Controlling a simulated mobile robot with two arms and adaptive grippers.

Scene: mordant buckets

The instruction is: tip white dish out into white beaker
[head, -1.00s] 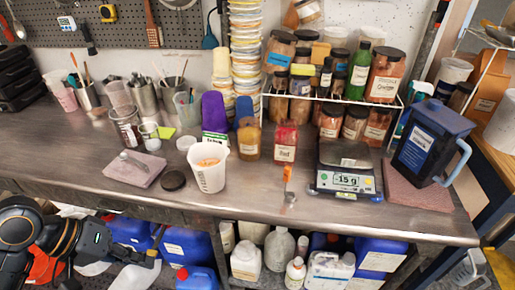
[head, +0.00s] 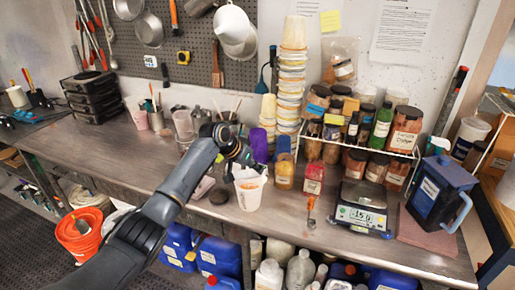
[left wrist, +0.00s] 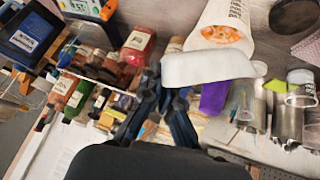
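The white beaker (head: 249,199) stands on the metal bench with orange contents near its mouth. It also shows in the left wrist view (left wrist: 246,14), with the orange contents seen inside. My left gripper (head: 240,160) is just above and behind the beaker's rim. In the left wrist view its fingers (left wrist: 168,86) are closed at the near end of the white dish (left wrist: 212,70). The dish appears tilted, with a smooth white side towards the camera, beside the beaker's mouth. The dish's inside is hidden. My right gripper is not in view.
Jars (head: 284,171) and a red-labelled container (head: 313,178) stand right of the beaker. A scale (head: 361,216) and dark blue jug (head: 437,190) stand farther right. A black lid (head: 219,196) lies just left of the beaker. The front bench edge is clear.

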